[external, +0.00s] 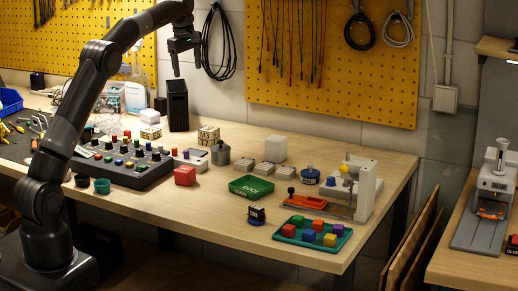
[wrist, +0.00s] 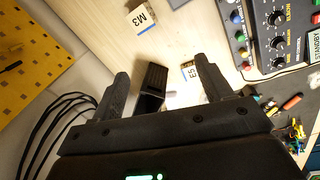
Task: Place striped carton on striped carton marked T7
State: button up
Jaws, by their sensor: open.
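My gripper (external: 176,72) is open and empty, held above the tall black box at the back of the bench; its two fingers also show in the wrist view (wrist: 158,68). A small pale carton with dark markings (external: 209,132) stands right of the black box. I cannot make out stripes or a T7 mark on any carton.
The tall black box (external: 178,110) stands below my gripper. A control panel with knobs (external: 125,163), a red block (external: 185,176), a grey canister (external: 220,153) and a green tray (external: 251,187) are nearer the front. Bare wood lies along the front edge.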

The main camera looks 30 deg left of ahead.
jog(key=s+a+r+m+t, duration=0.1)
jog(key=s+a+r+m, duration=0.15)
jog(key=s, duration=0.85)
jog(key=s+a+r+m+t, duration=0.1)
jog(key=s+r+m, duration=0.3)
jog(key=s, duration=0.7)
jog(key=s+f+m, duration=0.2)
jog(key=s+f, duration=0.2)
jog(key=s, duration=0.4)
jog(key=s+f+m+t, duration=0.1)
jog(key=s+f+m, duration=0.2)
jog(key=s+f, duration=0.2)
jog(key=s+f+m+t, duration=0.1)
jog(key=s+f+m, duration=0.2)
jog(key=s, duration=0.8)
jog(key=shift+d+f, duration=0.15)
jog(key=shift+f, duration=0.65)
